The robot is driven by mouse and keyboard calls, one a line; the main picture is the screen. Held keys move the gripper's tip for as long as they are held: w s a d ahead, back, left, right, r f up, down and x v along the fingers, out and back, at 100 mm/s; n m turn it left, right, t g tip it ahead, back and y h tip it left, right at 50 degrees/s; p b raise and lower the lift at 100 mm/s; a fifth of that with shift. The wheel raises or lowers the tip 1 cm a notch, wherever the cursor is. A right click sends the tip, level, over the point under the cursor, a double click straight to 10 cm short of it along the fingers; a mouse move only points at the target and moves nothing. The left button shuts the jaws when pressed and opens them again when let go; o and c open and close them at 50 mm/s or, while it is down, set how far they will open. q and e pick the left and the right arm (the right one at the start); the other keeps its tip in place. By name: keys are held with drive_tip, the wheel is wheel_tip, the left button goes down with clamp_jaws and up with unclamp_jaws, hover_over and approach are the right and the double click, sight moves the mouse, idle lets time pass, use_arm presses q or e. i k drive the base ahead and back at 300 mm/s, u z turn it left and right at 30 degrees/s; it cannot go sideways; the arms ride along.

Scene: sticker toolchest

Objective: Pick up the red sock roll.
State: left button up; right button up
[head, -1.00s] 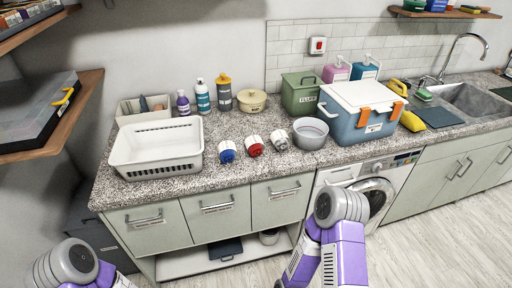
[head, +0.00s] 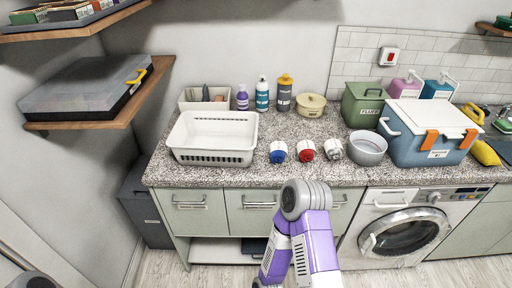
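The red sock roll (head: 306,151) sits on the speckled worktop (head: 300,128) in the head view. It has a white band and a red end, and stands between a blue sock roll (head: 278,152) and a grey sock roll (head: 332,149). None of the three is held. A purple and grey arm of mine rises below the worktop in front of the cabinet. Neither of my grippers shows in the view.
A white basket (head: 213,158) stands left of the rolls, and a grey bowl (head: 367,150) stands right of them. Behind are bottles, a cream pot (head: 312,105) and a green bin (head: 364,104). A blue cooler (head: 428,143) is farther right. Worktop in front of the rolls is clear.

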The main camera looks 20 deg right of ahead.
sight(306, 149)
drive_tip(key=u, duration=1.85)
drive_tip(key=k, duration=1.65)
drive_tip(key=z, duration=2.1)
drive_tip(key=i, duration=0.25)
